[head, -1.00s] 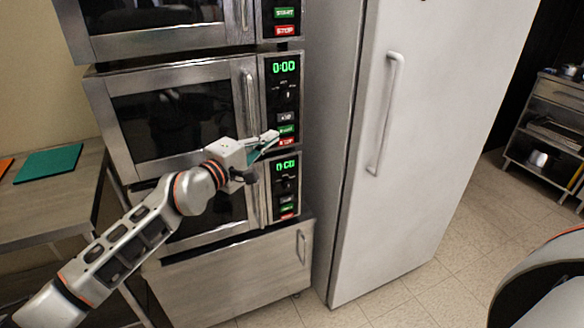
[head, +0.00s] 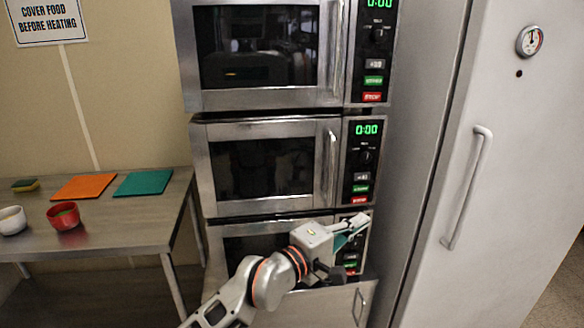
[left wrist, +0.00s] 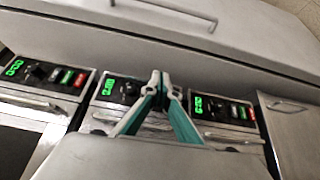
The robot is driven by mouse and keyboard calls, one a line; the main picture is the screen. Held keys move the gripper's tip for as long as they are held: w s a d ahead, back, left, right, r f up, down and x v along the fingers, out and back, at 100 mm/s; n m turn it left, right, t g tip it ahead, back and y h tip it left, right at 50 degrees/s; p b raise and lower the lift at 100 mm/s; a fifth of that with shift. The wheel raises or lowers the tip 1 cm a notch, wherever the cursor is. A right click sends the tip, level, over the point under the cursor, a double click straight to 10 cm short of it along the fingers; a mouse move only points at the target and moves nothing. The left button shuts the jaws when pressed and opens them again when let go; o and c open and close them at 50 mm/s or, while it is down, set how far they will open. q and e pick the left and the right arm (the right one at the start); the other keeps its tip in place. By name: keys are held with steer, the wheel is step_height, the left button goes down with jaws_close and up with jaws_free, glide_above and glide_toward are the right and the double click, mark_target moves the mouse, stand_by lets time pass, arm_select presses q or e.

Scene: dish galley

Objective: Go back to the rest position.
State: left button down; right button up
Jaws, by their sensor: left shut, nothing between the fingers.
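My left gripper (head: 352,227) is in front of the lowest microwave (head: 250,241) in the head view, near the right side of its control panel. In the left wrist view the same gripper (left wrist: 160,78) has its teal-edged fingers together at the tips, with nothing between them. The stacked microwaves lie beyond the fingers there. My right gripper is in neither view.
The middle microwave (head: 265,165) and upper microwave (head: 262,45) have shut doors. A tall white fridge (head: 450,150) stands to the right. A steel table (head: 120,225) at left holds an orange mat (head: 84,187), a teal mat (head: 143,183), a red bowl (head: 63,216) and a white bowl (head: 12,220).

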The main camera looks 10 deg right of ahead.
arm_select(q)
steer(key=s+a+f+m+t+y, duration=0.1)
steer(key=a+f+m+t+y, duration=0.15)
steer(key=a+f+m, duration=0.55)
steer(key=s+a+f+m+t+y, duration=0.1)
steer(key=a+f+m+t+y, duration=0.15)
steer(key=a+m, duration=0.9)
steer(key=s+a+f+m+t+y, duration=0.1)
steer(key=a+f+m+t+y, duration=0.15)
steer(key=a+f+m, duration=0.75)
steer(key=s+a+f+n+g+y, duration=0.5)
steer(key=s+a+f+n, duration=0.9)
steer(key=s+f+n, duration=0.4)
steer(key=shift+s+a+n, duration=0.3)
steer(key=shift+n, duration=0.25)
steer(key=shift+f+g+y, duration=0.1)
steer(key=shift+g+y, duration=0.15)
